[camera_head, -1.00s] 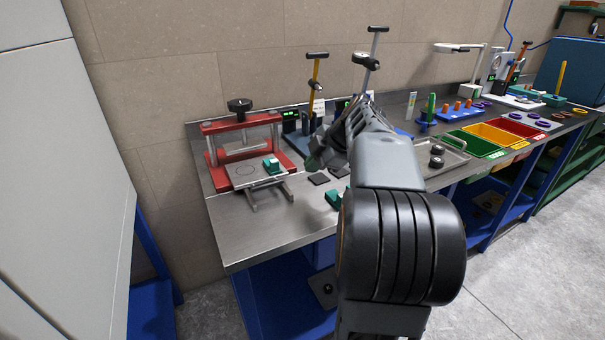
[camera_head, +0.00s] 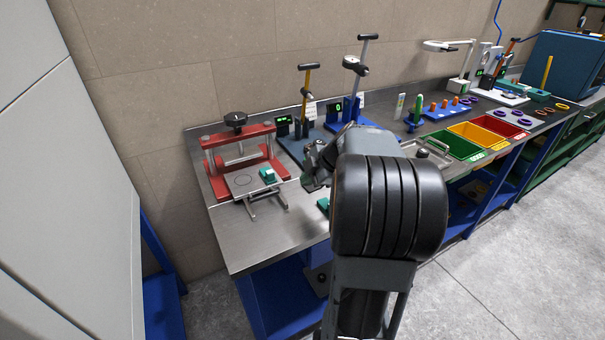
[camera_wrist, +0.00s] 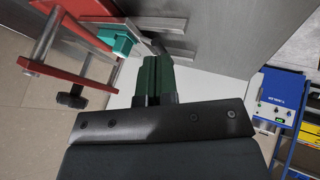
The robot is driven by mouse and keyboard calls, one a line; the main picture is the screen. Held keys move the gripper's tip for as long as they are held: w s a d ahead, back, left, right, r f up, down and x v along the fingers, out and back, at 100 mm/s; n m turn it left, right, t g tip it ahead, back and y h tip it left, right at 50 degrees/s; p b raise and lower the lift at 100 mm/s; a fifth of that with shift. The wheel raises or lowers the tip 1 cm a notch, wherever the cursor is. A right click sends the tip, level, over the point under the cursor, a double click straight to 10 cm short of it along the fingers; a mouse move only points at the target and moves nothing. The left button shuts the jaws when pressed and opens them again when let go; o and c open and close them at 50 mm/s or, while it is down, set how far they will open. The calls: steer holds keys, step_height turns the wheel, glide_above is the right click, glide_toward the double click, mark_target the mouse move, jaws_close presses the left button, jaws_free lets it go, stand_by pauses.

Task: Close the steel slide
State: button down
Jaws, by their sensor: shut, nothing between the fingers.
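The red press (camera_head: 212,160) stands at the left end of the steel bench, with a dark knob on top. Its steel slide (camera_head: 243,184) is pulled out toward the bench front and carries a ring mark. A teal block (camera_head: 268,175) sits at its right side; it also shows in the wrist view (camera_wrist: 115,40). My gripper (camera_head: 308,182) is right of the slide, partly hidden behind my arm. In the wrist view its dark green fingers (camera_wrist: 151,72) are shut together and empty, with tips close to the teal block and slide rails; contact cannot be told.
A yellow-handled device (camera_head: 305,95) and a grey-handled one (camera_head: 357,85) stand behind my gripper. Another green item (camera_head: 323,204) lies on the bench, partly hidden by my arm. Coloured bins (camera_head: 478,135) are farther right. The bench front left of my arm is clear.

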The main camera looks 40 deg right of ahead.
steer(key=x, duration=0.8)
steer(key=shift+p, duration=0.4)
steer(key=w+p, duration=0.1)
steer(key=w, duration=0.2)
steer(key=shift+d, duration=0.15)
steer(key=shift+w+d+p, duration=0.1)
steer(key=shift+w+p, duration=0.2)
steer(key=shift+w, duration=0.25)
